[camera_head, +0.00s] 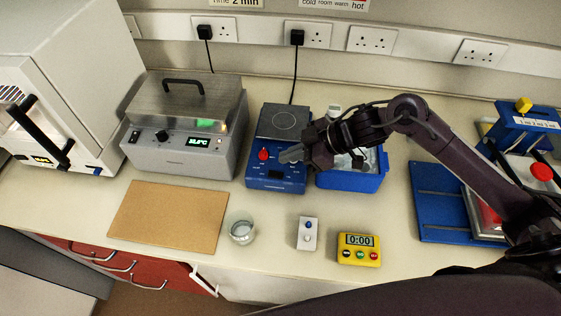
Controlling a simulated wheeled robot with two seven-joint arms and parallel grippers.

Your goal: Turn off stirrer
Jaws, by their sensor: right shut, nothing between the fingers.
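My left gripper is not in view.
A blue tub (350,181) stands close right of the stirrer, partly behind my gripper. The grey water bath (184,150) is at left. A brown board (168,217), glass dish (242,231), small white switch box (307,233) and yellow timer (359,249) lie in front.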

